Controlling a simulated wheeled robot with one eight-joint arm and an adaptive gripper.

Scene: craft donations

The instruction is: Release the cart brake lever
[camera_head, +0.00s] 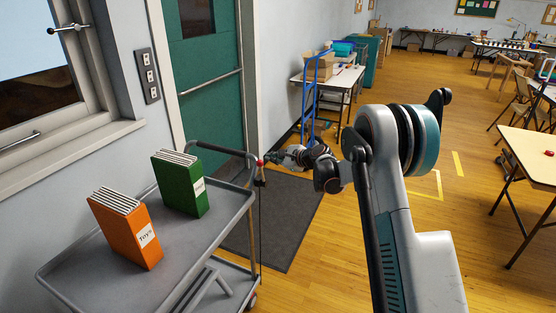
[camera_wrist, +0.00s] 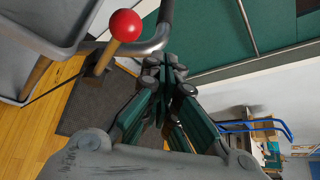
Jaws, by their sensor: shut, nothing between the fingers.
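The grey cart (camera_head: 186,262) stands at the lower left in the head view, against the wall. Its brake lever (camera_head: 261,170) has a red ball knob and sits at the cart's right end, near the push handle. In the wrist view the red knob (camera_wrist: 125,25) is at the upper left, on a light-coloured stick, beside the curved handle bar (camera_wrist: 160,38). My gripper (camera_head: 274,157) is right next to the knob in the head view. In the wrist view my gripper (camera_wrist: 170,75) has its fingers together and empty, with the knob to their upper left. Whether they touch the lever is unclear.
A green binder (camera_head: 180,185) and an orange binder (camera_head: 125,230) labelled "Toys" stand on the cart's top. A dark mat (camera_head: 285,235) lies before the green door (camera_head: 215,110). A blue hand truck (camera_head: 309,110) stands beyond. Wooden floor is open behind my arm.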

